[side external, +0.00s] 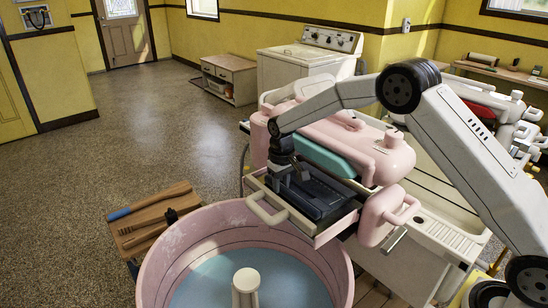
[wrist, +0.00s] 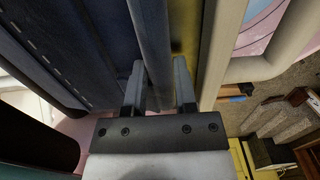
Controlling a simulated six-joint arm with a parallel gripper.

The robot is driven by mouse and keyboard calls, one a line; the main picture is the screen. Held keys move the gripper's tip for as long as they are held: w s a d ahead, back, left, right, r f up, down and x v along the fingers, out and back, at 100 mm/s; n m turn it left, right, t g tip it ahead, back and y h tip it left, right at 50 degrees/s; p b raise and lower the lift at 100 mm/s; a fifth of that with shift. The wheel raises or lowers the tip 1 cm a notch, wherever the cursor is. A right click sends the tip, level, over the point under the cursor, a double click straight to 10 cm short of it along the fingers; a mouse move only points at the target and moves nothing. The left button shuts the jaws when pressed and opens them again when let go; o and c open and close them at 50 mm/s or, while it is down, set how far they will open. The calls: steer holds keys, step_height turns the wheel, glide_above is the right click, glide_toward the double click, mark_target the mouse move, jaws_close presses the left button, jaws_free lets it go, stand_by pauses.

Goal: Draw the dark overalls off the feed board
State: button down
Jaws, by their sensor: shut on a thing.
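The dark overalls (side external: 325,200) lie folded on the cream feed board (side external: 268,214) in front of the pink wringer head (side external: 345,143). My gripper (side external: 287,182) points down at the left end of the overalls. In the wrist view the overalls (wrist: 72,50) show as dark navy cloth with a light stitched seam. My gripper (wrist: 159,78) has a finger on each side of a raised dark strip of them and is shut on it. The feed board's pale rim (wrist: 224,45) runs close beside the right finger. The fingertips are partly hidden in the side view.
The pink tub (side external: 165,262) with bluish water (side external: 215,285) and a pale agitator post (side external: 246,284) stands below the board. A wooden stand (side external: 155,212) with a blue-handled tool is left of the tub. The floor at left is clear.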

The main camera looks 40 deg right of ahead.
steer(key=shift+r, duration=0.3)
steer(key=shift+r, duration=1.55)
steer(key=shift+a, duration=0.3)
steer(key=shift+a, duration=4.75)
steer(key=shift+r, duration=0.15)
step_height(320, 180, up, 9)
stand_by(0.5)
